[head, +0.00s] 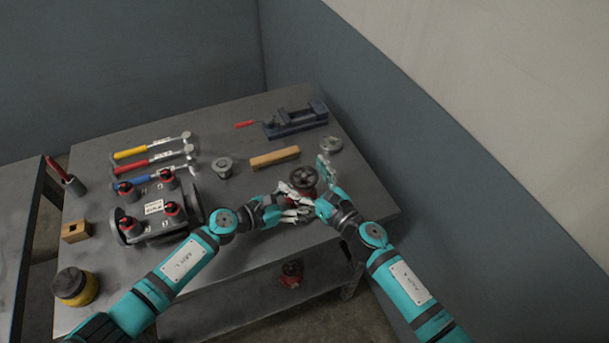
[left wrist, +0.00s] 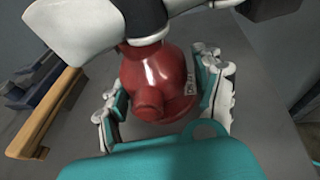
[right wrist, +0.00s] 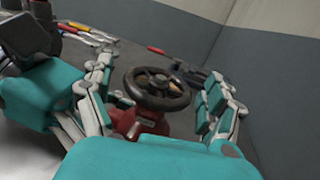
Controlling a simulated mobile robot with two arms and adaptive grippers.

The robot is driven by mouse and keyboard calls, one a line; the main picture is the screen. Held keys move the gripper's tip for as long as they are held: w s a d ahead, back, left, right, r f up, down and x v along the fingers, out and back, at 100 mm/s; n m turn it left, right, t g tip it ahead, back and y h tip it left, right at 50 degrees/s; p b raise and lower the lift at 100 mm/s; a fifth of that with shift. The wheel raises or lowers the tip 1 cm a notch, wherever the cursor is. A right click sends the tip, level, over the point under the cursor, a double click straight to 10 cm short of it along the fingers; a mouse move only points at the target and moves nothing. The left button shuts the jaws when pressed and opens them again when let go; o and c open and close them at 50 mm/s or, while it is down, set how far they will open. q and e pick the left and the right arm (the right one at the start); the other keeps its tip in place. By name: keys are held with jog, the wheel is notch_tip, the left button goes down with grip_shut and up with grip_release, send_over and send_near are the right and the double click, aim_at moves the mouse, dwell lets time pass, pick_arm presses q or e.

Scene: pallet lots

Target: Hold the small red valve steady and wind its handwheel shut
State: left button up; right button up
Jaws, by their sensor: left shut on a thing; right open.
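The small red valve (head: 303,189) stands at the bench's near right edge, its dark handwheel (head: 304,176) on top. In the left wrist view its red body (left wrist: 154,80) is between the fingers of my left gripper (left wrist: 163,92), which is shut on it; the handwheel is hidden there. My left gripper also shows in the head view (head: 284,195), left of the valve. My right gripper (head: 311,190) is open at the valve's right. In the right wrist view the handwheel (right wrist: 157,88) lies between its open fingers (right wrist: 160,97), with gaps visible on both sides.
A wooden block (head: 274,157), a round metal part (head: 222,167) and a blue vise (head: 296,118) lie behind. A manifold with several red knobs (head: 155,207) and several hammers (head: 152,161) are at left. A wall stands close on the right. Another red object (head: 290,274) is below the bench.

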jog(key=c, duration=1.2)
jog(key=shift+a+m+t+h, duration=0.1)
jog(key=shift+m+t+h, duration=0.4)
jog(key=shift+m+h, duration=0.25)
jog(key=shift+r+m+t+h, duration=0.15)
jog(key=shift+m+t+h, duration=0.4)
jog(key=shift+h, duration=0.7)
jog(key=o, duration=1.2)
